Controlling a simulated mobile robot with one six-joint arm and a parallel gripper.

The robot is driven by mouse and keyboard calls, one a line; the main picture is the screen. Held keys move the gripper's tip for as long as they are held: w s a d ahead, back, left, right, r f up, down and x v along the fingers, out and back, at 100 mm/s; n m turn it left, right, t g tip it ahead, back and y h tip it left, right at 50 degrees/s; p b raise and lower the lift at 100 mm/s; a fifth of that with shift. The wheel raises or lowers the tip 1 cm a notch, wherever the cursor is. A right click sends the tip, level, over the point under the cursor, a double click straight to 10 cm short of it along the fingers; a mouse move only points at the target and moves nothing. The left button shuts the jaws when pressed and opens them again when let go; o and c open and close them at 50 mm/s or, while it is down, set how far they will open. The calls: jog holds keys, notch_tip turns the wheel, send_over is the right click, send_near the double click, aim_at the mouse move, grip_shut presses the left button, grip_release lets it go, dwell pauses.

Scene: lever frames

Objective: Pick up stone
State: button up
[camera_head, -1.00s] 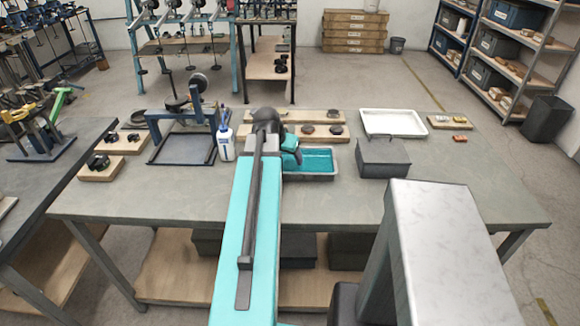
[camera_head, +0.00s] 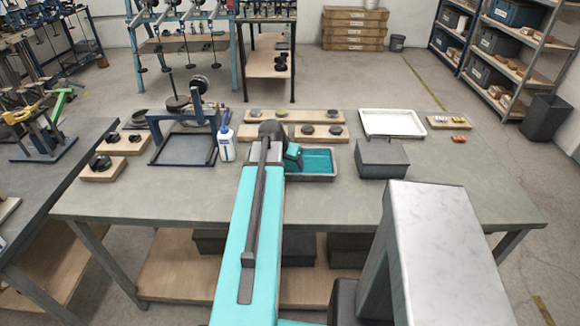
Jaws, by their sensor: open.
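Several small rounded pieces, dark or grey, lie on wooden boards at the back of the workbench. Two dark ones, a left piece (camera_head: 308,130) and a right piece (camera_head: 336,130), are on the front board; two greyer ones, a left piece (camera_head: 254,113) and a right piece (camera_head: 281,114), are on the rear board. Any of them may be the stone; I cannot tell which. My turquoise arm reaches forward over the bench, its dark far joint just left of a tray with teal inside. My gripper's fingers are hidden behind the arm's end.
The teal tray (camera_head: 334,177), a grey box (camera_head: 382,158) and a white tray (camera_head: 424,133) stand right of my arm. A white bottle (camera_head: 227,150) and a blue-framed stand (camera_head: 160,137) are on the left.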

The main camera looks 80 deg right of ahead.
aim_at(288, 167)
jog(key=shift+c, duration=0.2)
jog(key=c, duration=1.1)
jog(key=shift+r, duration=0.15)
jog(key=shift+r+b, duration=1.2)
jog(key=shift+r, duration=3.65)
jog(key=shift+w, duration=0.15)
